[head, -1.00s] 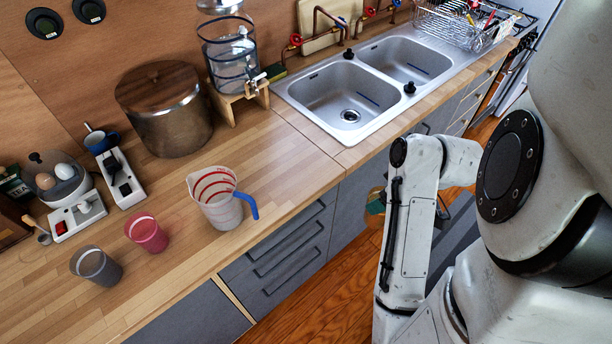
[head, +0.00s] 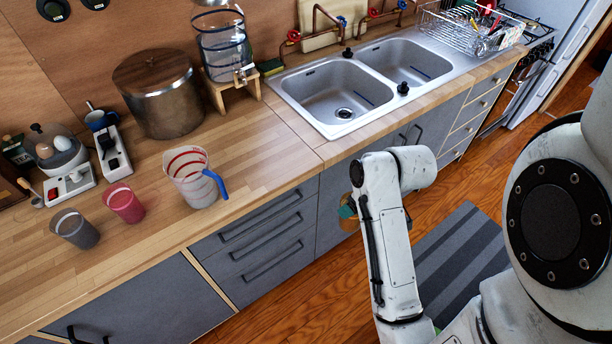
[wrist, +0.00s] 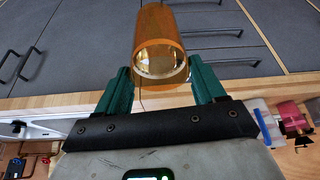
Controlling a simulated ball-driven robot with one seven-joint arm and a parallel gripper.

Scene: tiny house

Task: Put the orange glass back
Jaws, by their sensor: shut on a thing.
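The orange glass (wrist: 160,45) is see-through amber and sits between the two green fingers of my gripper (wrist: 163,78) in the wrist view. My gripper is shut on it. In the head view, the green fingers (head: 347,212) and a bit of the orange glass (head: 356,176) show at the left edge of my white arm, which hides the rest. There the glass is in front of the grey cabinet fronts, apart from the countertop (head: 255,160). A pink glass (head: 125,205) and a grey glass (head: 75,230) stand upright on the counter at the left.
A measuring jug with a blue handle (head: 195,180) stands right of the pink glass. A metal pot (head: 160,100), a water dispenser (head: 224,50) and an egg cooker (head: 58,148) are behind. Bare counter lies between the jug and the sink (head: 335,95). A striped mat (head: 450,260) lies on the floor.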

